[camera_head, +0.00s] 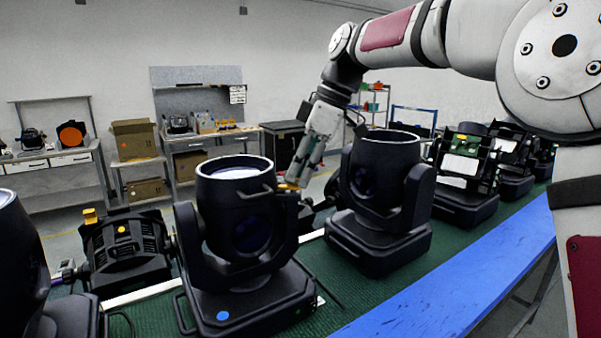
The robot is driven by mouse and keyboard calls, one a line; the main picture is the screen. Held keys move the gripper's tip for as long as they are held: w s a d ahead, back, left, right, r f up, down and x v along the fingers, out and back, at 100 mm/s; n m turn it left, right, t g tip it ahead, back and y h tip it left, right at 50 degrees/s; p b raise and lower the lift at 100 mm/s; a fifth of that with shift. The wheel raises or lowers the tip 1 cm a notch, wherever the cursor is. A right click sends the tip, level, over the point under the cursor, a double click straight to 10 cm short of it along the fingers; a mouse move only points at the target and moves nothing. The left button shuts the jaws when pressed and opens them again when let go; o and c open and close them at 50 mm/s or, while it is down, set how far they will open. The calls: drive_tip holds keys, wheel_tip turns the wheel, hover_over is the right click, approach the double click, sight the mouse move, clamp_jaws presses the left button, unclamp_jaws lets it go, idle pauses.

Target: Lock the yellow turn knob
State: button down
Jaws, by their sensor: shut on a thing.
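A yellow turn knob (287,187) shows on the right side of the black par can (240,215) in the middle front. Only a small part of the knob is visible at my fingertips. My gripper (296,180) reaches down from the upper right and is shut on the knob. The fingers hide part of it, and its exact turn angle is too small to tell. The can stands upright in its yoke with its round opening facing up.
Another black par can (378,190) stands close to the right of my gripper. A dark unit with a yellow knob (90,215) lies at the left. More fixtures (465,170) line the green table top (160,315), which has a blue front edge (460,280).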

idle(0.5)
drive_tip(key=c, duration=1.8)
unclamp_jaws()
drive_tip(key=shift+o, duration=0.2)
drive_tip(key=v, duration=1.2)
